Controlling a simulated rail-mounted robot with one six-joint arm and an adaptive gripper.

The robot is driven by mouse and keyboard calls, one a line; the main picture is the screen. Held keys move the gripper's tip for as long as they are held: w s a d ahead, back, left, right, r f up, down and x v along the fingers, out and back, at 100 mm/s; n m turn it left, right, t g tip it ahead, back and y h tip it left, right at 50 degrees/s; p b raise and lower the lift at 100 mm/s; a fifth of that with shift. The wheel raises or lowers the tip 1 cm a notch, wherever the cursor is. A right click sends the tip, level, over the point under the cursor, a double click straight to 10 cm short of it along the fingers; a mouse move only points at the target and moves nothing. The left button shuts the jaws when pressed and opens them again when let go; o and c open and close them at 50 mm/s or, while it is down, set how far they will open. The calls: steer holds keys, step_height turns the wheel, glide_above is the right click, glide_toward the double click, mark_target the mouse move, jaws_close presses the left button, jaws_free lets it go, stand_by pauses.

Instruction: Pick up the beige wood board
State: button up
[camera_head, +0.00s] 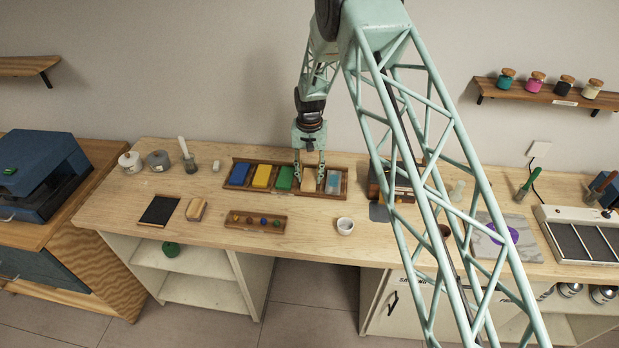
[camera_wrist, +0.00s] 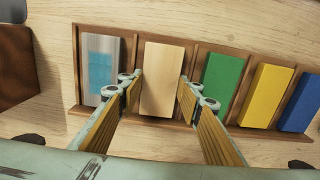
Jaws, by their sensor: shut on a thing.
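The beige wood board (camera_wrist: 160,80) stands in a slot of a wooden rack, between a grey board with a light-blue patch and a green board. It also shows in the head view (camera_head: 308,181), partly hidden by my fingers. My gripper (camera_wrist: 159,92) reaches down from above, with one finger on each side of the board, shut on it. In the head view my gripper (camera_head: 309,172) is low over the rack. The board still appears to sit within its compartment; whether it is lifted at all I cannot tell.
The wooden rack (camera_wrist: 189,127) also holds a green board (camera_wrist: 222,83), a yellow board (camera_wrist: 265,95), a blue board (camera_wrist: 302,105) and the grey board (camera_wrist: 101,68). A small tray (camera_head: 256,228) of coloured knobs and a white cup (camera_head: 345,226) stand in front.

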mark_target(309, 178)
steer(key=shift+r+b, duration=0.4)
steer(key=shift+r, duration=1.3)
steer(key=s+d+b, duration=0.1)
steer(key=s+d, duration=0.2)
steer(key=s, duration=0.1)
steer(key=s+d+r, duration=0.1)
steer(key=s+d, duration=0.2)
steer(key=s, duration=0.1)
steer(key=s+d+b, duration=0.1)
steer(key=s+d, duration=0.2)
steer(key=s, duration=0.2)
steer(key=shift+d+r+b, duration=0.15)
steer(key=shift+r+b, duration=0.05)
steer(key=shift+b, duration=0.15)
